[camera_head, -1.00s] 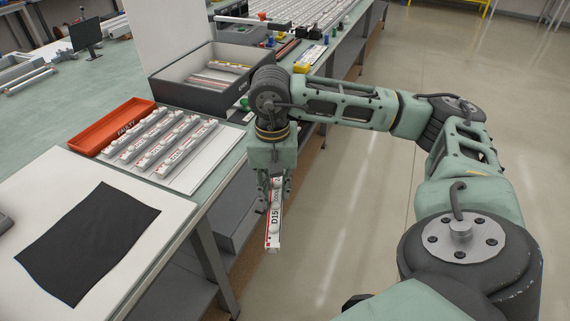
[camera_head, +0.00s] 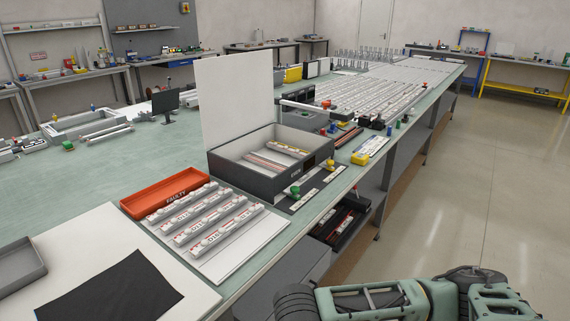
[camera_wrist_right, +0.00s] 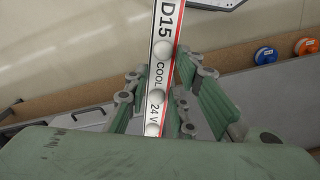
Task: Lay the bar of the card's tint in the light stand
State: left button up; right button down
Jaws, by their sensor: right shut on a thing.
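My right gripper (camera_wrist_right: 165,88) is shut on a white bar (camera_wrist_right: 163,62) in the right wrist view. The bar has red edging, round white domes and the print "D15 COOL 24 V". It stands out lengthwise between the fingers, its far end cut off by the top edge. In the head view my right gripper and this bar are out of frame. Similar bars (camera_head: 207,216) lie in rows on a white board at the table's front. A dark grey open box (camera_head: 243,181) with an upright white panel stands behind them. I cannot tell which thing is the light stand or the card.
An orange tray marked FAULTY (camera_head: 135,208) lies beside the bars. A black mat (camera_head: 110,290) lies on a white board (camera_head: 185,297) at the front. Small coloured knobs and labelled strips (camera_head: 326,187) lie right of the box. Open floor (camera_head: 470,200) is on the right.

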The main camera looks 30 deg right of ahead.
aim_at(273, 165)
jog(key=i+l, duration=0.1)
jog(key=l, duration=0.4)
jog(key=i+l, duration=0.1)
jog(key=l, duration=0.9)
jog(key=i+l, duration=0.15)
jog(key=l, duration=0.35)
jog(key=i+l, duration=0.1)
jog(key=l, duration=0.4)
jog(key=l+u, duration=0.4)
jog(key=l, duration=0.45)
jog(key=l+u, duration=0.45)
jog(key=l, duration=0.4)
